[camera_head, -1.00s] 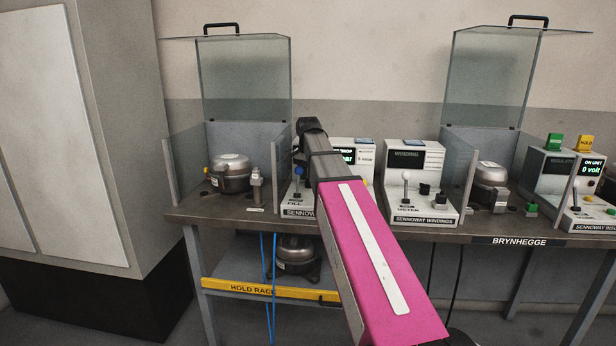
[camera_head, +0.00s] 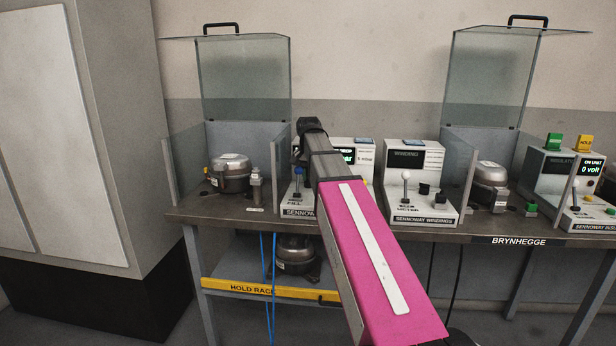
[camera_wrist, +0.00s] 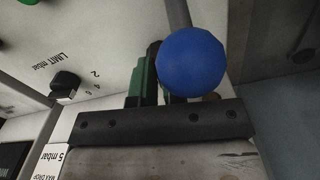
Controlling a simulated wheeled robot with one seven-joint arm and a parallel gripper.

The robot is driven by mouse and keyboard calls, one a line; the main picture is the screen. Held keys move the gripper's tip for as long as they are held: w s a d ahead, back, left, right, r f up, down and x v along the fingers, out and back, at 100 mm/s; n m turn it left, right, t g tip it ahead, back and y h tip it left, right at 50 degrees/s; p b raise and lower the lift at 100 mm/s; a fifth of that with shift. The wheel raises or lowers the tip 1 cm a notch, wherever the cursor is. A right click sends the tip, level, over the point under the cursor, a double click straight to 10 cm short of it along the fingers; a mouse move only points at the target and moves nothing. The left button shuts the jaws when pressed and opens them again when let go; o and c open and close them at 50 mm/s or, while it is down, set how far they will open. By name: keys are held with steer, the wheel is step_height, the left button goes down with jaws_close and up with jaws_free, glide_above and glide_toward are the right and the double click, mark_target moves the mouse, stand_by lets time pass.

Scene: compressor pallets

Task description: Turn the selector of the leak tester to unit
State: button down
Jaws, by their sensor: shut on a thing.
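The leak tester (camera_head: 299,212) is a white box at the left of the bench, partly hidden behind my arm. Its lever with a blue ball knob (camera_head: 298,171) stands upright over a label reading FILL. I take this lever as the selector. In the wrist view the blue ball (camera_wrist: 192,62) covers part of my gripper (camera_wrist: 163,78), whose dark and green fingers are close together. My gripper is shut at the lever; the ball hides the exact contact. The lever's stem (camera_wrist: 178,14) runs off beyond the ball.
A black LIMIT mbar dial (camera_wrist: 66,86) lies beside the lever. A compressor (camera_head: 230,172) sits left under a raised clear hood (camera_head: 245,80). The winding tester (camera_head: 418,160) stands to the right. A yellow-edged hold rack (camera_head: 270,289) is below the bench.

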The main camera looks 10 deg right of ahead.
stand_by(0.3)
steer(key=c, duration=1.2)
jaws_free()
step_height(320, 180, up, 11)
steer(key=shift+f, duration=0.1)
